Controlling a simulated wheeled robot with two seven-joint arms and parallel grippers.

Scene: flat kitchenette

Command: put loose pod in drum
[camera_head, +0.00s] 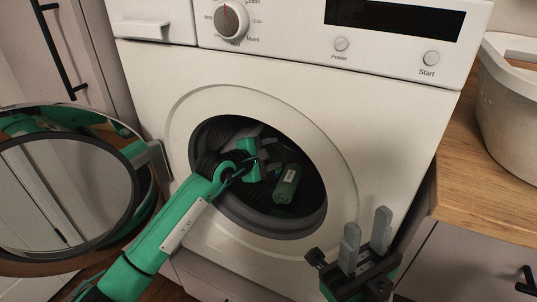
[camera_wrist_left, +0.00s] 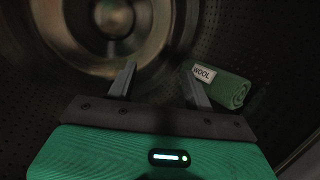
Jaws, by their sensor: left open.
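The washer drum (camera_head: 262,206) is open at the front, and my left arm reaches into it. A green rolled item with a white "WOOL" label (camera_head: 287,184) lies inside the drum; it also shows in the left wrist view (camera_wrist_left: 230,88), just right of the right finger. No other pod-like thing is visible, and I cannot tell if this is the pod. My left gripper (camera_head: 268,156) is inside the drum, open, with nothing between its fingers in the wrist view (camera_wrist_left: 159,68). My right gripper (camera_head: 366,224) is open and empty in front of the washer's lower right.
The round washer door (camera_head: 140,160) is swung open to the left. The control panel (camera_head: 290,22) is above the opening. A wooden counter (camera_head: 480,185) with a white basket (camera_head: 510,100) stands to the right. The drum's back (camera_wrist_left: 115,25) faces the left wrist camera.

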